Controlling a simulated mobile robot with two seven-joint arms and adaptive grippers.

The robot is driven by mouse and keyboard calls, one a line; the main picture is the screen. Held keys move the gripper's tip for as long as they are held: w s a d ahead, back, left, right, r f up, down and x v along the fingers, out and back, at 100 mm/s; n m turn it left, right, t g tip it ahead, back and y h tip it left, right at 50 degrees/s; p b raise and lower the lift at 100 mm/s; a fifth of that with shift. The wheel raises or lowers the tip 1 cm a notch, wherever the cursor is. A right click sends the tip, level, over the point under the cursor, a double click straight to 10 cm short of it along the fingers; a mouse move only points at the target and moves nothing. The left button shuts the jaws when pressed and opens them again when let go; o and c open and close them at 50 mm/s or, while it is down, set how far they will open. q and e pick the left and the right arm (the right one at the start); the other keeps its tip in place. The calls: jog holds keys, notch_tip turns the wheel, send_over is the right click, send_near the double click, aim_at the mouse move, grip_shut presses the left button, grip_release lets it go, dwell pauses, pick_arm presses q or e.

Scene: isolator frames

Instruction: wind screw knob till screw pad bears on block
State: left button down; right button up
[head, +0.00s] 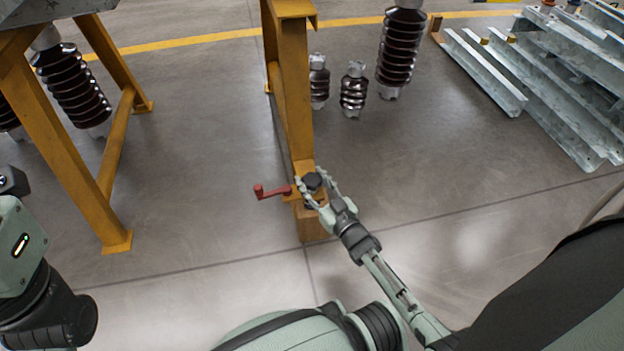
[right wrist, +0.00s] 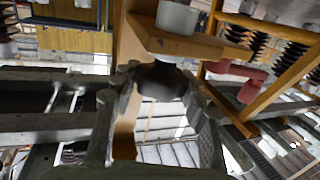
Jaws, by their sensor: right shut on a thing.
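A dark screw knob (head: 312,181) sits at the foot of a yellow post, above a tan block (head: 311,226). My right gripper (head: 316,182) has its fingers around the knob, shut on it. In the right wrist view the knob (right wrist: 162,80) lies between the two fingers, against an orange plate (right wrist: 190,44).
A red crank handle (head: 272,191) sticks out left of the knob, close to my right fingers. The yellow post (head: 290,90) rises behind. Another yellow frame (head: 118,150) stands left, brown insulators (head: 353,90) behind, and steel beams (head: 560,85) far right.

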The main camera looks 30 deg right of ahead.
aim_at(317, 186)
jog(key=o, duration=1.2)
jog(key=shift+s, duration=0.1)
jog(key=s, duration=0.7)
jog(key=shift+s+d, duration=0.15)
jog(key=shift+d, duration=0.1)
jog(key=shift+d, duration=0.1)
